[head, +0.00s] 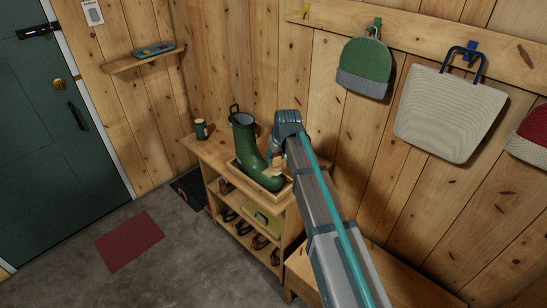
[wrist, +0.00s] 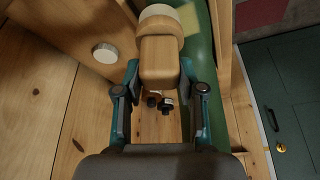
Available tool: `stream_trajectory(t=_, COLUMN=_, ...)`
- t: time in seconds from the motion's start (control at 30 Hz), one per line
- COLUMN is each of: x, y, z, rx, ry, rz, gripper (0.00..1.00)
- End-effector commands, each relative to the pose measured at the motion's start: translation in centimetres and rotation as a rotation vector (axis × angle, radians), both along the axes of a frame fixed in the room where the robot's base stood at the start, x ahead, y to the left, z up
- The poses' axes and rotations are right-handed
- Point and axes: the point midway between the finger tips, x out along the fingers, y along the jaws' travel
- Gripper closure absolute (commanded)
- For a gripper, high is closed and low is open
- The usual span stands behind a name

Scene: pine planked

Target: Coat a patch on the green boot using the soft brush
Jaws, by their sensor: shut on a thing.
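The green boot (head: 244,148) stands upright in a shallow wooden tray (head: 284,190) on top of the shelf unit, its toe toward the lower right. In the wrist view, the boot (wrist: 201,60) runs along the right of the brush. My gripper (wrist: 160,68) is shut on the wooden block of the soft brush (wrist: 160,55). The brush's pale round end (wrist: 159,20) points away from me, close to the boot; I cannot tell whether it touches. A pale yellowish patch (wrist: 190,18) shows on the boot beside it. In the head view, my gripper (head: 277,155) is beside the boot's shaft, largely hiding the brush.
A dark green mug (head: 201,129) stands at the shelf unit's left end. Shoes (head: 230,213) and a yellow-green item (head: 262,216) sit on the shelves below. The plank wall is close behind, with a hanging green cap (head: 365,68) and bag (head: 451,110).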

Motion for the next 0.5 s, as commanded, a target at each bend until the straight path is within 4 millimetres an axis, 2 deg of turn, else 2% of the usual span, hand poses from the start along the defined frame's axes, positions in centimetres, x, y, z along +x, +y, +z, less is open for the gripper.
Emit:
stream_trajectory(t=0.17, x=1.1, y=-0.3, z=-0.3, rx=0.0, ry=0.0, rz=0.008, gripper=0.89)
stream_trajectory(t=0.5, x=-1.5, y=0.8, z=0.0, rx=0.001, ry=0.001, rz=-0.004, gripper=0.89)
